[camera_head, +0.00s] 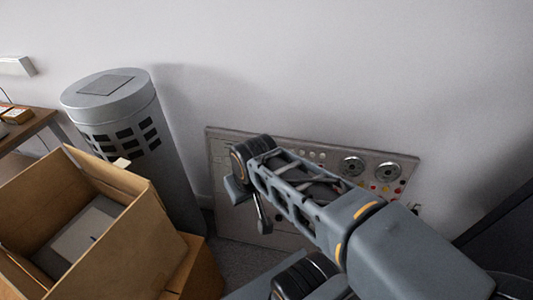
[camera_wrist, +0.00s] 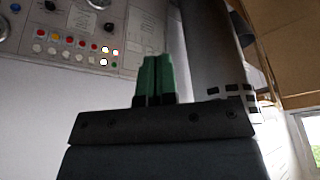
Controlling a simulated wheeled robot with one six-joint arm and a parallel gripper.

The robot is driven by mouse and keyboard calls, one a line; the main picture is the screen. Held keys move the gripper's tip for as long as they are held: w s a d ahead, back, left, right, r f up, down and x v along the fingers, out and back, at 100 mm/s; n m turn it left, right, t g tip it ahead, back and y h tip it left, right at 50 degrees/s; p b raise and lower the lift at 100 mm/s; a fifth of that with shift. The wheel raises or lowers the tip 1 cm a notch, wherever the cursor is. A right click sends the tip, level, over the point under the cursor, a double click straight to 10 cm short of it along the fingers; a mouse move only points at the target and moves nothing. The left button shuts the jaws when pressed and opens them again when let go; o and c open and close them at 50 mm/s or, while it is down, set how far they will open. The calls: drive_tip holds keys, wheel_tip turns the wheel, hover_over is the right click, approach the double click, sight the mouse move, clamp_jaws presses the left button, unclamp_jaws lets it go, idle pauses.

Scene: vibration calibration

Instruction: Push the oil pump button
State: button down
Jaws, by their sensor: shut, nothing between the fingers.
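A grey control panel (camera_head: 395,163) stands against the wall behind my arm in the head view. Its face also shows at the upper left of the wrist view (camera_wrist: 140,28), with dials and two rows of small round buttons (camera_wrist: 79,57). Some buttons are red, some pale, and a few at the right end look lit. The labels are too small to read, so I cannot tell which is the oil pump button. My gripper (camera_wrist: 155,78) has green fingers pressed together and empty. In the wrist image its tips lie right of and below the button rows, apparently clear of them.
An open cardboard box (camera_head: 150,220) stands at the lower left of the head view. Behind it is a grey cylinder (camera_head: 115,90) with dark slots, left of the panel. A wooden table (camera_head: 40,121) is at the far left. The wall above the panel is bare.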

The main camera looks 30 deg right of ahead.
drive_tip(key=shift+w+d, duration=0.1)
drive_tip(key=w+d+f+n+t+h+b, duration=0.2)
drive_tip(key=w+d+f+t+b, duration=0.15)
drive_tip(key=w+d+f, duration=0.4)
drive_tip(key=w+d+f+n+t+h+b, duration=0.1)
drive_tip(key=w+d+f+n+t+b, duration=0.3)
drive_tip(key=w+d, duration=0.6)
drive_tip(key=w+d+f+n+t+y+b, duration=0.1)
drive_tip(key=d+f+t+y+b, duration=0.1)
drive_tip(key=f, duration=0.3)
drive_tip(key=w+d+f+n+t+y+b, duration=0.1)
drive_tip(key=w+d+f+t+b, duration=0.1)
drive_tip(key=f, duration=0.4)
drive_tip(key=shift+d+f+n+y+b, duration=0.25)
drive_tip(key=shift+d+n+y+b, duration=0.25)
drive_tip(key=shift+d, duration=0.45)
drive_tip(key=shift+w+t, duration=0.15)
drive_tip(key=shift+t, duration=0.1)
drive_tip(key=w+d+f+b, duration=0.1)
drive_tip(key=w+d, duration=0.5)
drive_tip(key=shift+f, duration=0.35)
